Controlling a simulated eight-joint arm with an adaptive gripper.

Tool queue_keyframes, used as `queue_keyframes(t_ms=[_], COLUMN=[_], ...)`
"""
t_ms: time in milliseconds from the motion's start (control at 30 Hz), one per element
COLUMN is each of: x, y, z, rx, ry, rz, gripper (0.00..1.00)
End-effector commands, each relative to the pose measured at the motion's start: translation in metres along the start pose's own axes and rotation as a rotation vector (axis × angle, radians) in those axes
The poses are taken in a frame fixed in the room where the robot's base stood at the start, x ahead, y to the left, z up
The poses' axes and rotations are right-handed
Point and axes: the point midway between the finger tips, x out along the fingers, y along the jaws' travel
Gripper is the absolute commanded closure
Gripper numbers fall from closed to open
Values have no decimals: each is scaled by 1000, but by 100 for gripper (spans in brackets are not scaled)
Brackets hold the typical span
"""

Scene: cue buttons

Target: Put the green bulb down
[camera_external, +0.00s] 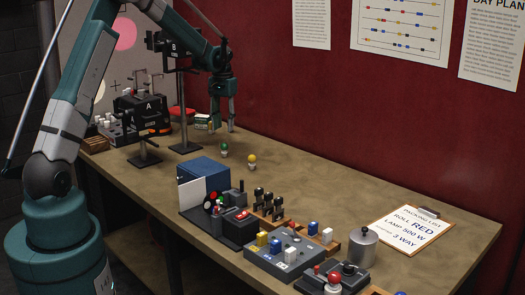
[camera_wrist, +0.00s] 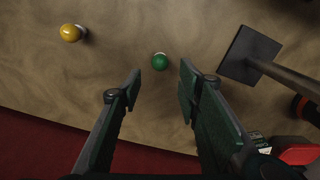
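The green bulb (camera_external: 224,150) stands on the table toward the back, left of a yellow bulb (camera_external: 252,161). In the wrist view the green bulb (camera_wrist: 160,61) shows beyond the fingertips, in line with the gap between them, touching neither finger. The yellow bulb (camera_wrist: 71,33) is at the upper left there. My gripper (camera_external: 231,124) points down near the back of the table, close to the green bulb. Its fingers (camera_wrist: 160,85) are apart with nothing between them.
A stand with a square black base (camera_wrist: 250,55) is right of the bulb in the wrist view. Control boxes, a blue box (camera_external: 204,174) and a button panel (camera_external: 286,255) fill the front left. A clipboard (camera_external: 410,228) lies at right. The table between is clear.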

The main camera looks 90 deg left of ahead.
Motion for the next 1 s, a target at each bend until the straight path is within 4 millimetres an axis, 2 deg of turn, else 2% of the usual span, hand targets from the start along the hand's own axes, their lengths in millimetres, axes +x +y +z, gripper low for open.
queue_keyframes(t_ms=[733,867,1000], x=[-1,-6,-19], y=[1,10,33], z=[0,4,12], rx=[2,11,36], ry=[1,6,18], rz=[0,0,0], gripper=[66,66,66])
